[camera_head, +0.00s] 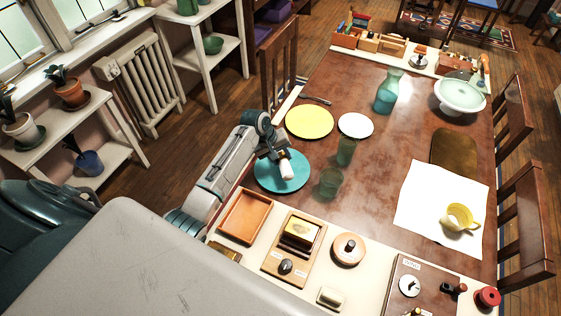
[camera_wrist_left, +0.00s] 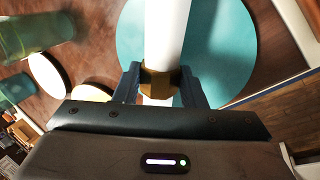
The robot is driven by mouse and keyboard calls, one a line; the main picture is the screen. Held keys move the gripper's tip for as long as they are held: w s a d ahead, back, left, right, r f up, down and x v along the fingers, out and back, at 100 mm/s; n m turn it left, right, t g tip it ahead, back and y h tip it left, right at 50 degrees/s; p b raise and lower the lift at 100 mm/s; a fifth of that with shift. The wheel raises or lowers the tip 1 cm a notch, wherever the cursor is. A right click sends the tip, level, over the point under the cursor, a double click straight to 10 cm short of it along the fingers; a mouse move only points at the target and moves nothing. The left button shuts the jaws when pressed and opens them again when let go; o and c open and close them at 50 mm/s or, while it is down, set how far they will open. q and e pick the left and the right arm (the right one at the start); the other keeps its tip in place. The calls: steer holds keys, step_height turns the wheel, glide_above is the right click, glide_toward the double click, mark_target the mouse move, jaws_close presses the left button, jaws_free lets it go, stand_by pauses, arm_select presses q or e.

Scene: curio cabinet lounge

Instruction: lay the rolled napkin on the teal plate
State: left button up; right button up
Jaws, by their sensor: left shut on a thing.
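The rolled napkin (camera_head: 287,170) is white with a brownish-gold band (camera_wrist_left: 160,82) around it. My left gripper (camera_head: 279,156) is shut on it, and the fingers (camera_wrist_left: 160,88) close at the band in the left wrist view. The teal plate (camera_head: 265,182) lies on the table near its left edge. The napkin is over the plate in both views, and the plate also shows behind it in the left wrist view (camera_wrist_left: 228,50). I cannot tell whether the napkin touches the plate. My right gripper is not in view.
Two green glasses (camera_head: 331,182) (camera_head: 346,151) stand just right of the teal plate. A yellow plate (camera_head: 309,121) and a white plate (camera_head: 355,125) lie beyond it. A wooden tray (camera_head: 246,217) is in front. A yellow cup (camera_head: 459,217) stands on a white cloth (camera_head: 425,205) at right.

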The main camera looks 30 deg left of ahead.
mark_target(278, 160)
arm_select(q)
step_height(278, 160, down, 3)
steer(key=shift+r, duration=0.2)
steer(key=shift+f+p, duration=0.3)
steer(key=shift+f, duration=0.1)
steer(key=shift+f, duration=0.15)
steer(key=o, duration=0.7)
steer(key=b+v, duration=0.2)
steer(key=v, duration=1)
